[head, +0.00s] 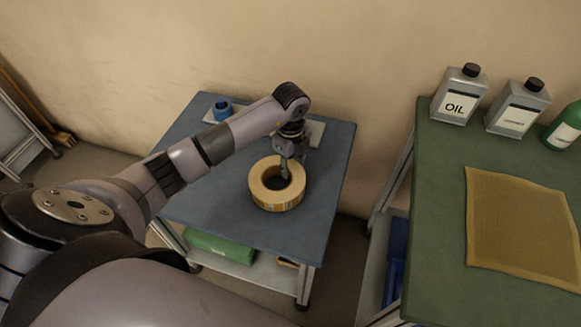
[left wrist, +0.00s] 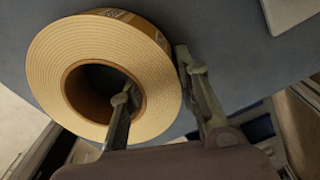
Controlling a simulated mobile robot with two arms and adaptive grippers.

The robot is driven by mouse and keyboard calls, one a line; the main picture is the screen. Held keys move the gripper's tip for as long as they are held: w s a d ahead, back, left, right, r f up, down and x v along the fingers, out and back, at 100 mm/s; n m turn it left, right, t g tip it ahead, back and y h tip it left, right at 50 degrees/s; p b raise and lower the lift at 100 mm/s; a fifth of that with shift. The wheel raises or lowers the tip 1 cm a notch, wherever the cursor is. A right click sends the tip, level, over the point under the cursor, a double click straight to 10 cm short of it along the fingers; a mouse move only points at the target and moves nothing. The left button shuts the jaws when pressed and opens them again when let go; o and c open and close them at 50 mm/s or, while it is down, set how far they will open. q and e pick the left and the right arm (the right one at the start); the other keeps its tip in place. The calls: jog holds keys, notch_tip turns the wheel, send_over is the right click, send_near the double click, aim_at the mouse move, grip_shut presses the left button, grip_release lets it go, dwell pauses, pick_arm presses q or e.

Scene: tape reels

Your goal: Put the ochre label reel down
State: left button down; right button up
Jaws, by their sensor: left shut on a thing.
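The ochre label reel (head: 259,190) is a thick ring with a cream face, over the blue table top (head: 230,222) in the head view. It shows large in the left wrist view (left wrist: 52,72), with a printed strip on its outer side. My left gripper (head: 290,167) is shut on the reel's wall from the far side. In the left wrist view, one finger of the gripper (left wrist: 156,74) is inside the hole and the other is outside the rim. I cannot tell whether the reel touches the table. My right gripper is not in view.
A small blue reel (head: 221,109) sits at the table's back left, by a pale flat plate (head: 316,134) partly behind my arm. A green box (head: 219,246) is on the lower shelf. The green bench (head: 440,215) at right holds bottles and a tan mat (head: 520,225).

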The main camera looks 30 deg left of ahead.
pick_arm(q)
jog(key=shift+f, duration=0.65)
jog(key=c, duration=1.2)
grip_release()
jog(key=shift+r, duration=0.1)
notch_tip(320, 180, up, 12)
